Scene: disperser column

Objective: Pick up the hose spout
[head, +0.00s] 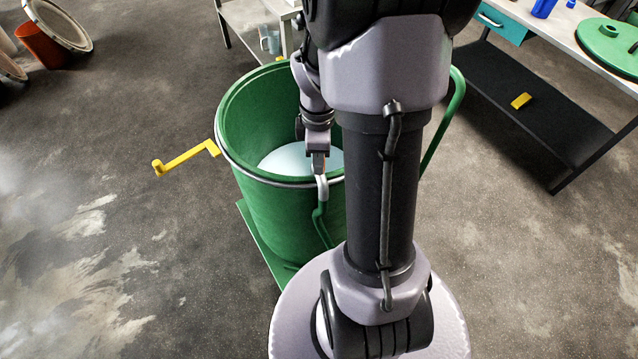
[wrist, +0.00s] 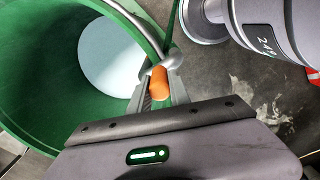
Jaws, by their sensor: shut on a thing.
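The hose spout (head: 322,187) is a pale grey curved tube at the front rim of the green drum, with a green hose (head: 320,220) running down from it outside the drum. My gripper (head: 318,163) reaches down at the rim and is shut on the spout. In the wrist view, an orange part (wrist: 159,83) sits between the fingers, and the grey spout (wrist: 173,61) shows just beyond it, close to the rim. The fingers partly hide the spout, and I cannot tell whether it touches the rim.
The open green drum (head: 285,222) has a pale round surface (head: 285,158) inside. A yellow crank handle (head: 187,158) sticks out left. A bench (head: 560,40) with a dark lower shelf stands at right, a pale table (head: 250,15) behind. Floor at left is mostly clear.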

